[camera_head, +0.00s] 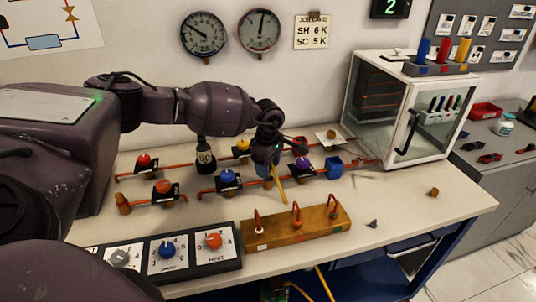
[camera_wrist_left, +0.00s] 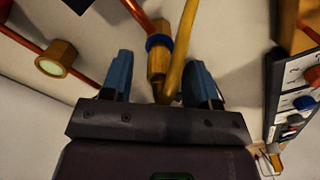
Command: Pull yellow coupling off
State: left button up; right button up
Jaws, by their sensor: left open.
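My left gripper (camera_head: 270,175) is over the rig of copper pipes on the bench. In the left wrist view its two blue fingers (camera_wrist_left: 163,85) stand apart. A brass-coloured coupling with a blue ring (camera_wrist_left: 158,62) lies between them, with gaps visible at the sides. A yellow hose (camera_wrist_left: 187,40) curves down beside the coupling to its lower end. In the head view the yellow hose (camera_head: 281,188) shows below the gripper, and the gripper hides the coupling. I cannot tell which part is the yellow coupling by colour alone. My right gripper is in neither view.
Valves with red, orange, blue (camera_head: 228,177), yellow (camera_head: 242,146) and purple (camera_head: 303,163) knobs surround the gripper. A wooden block with copper hooks (camera_head: 328,219) and a dial panel (camera_head: 235,261) stand in front. A glass-sided cabinet (camera_head: 430,95) stands right. The bench's right front (camera_head: 410,215) is mostly clear.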

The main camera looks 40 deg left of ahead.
pick_arm(q)
jog(key=shift+f, duration=0.9)
grip_shut()
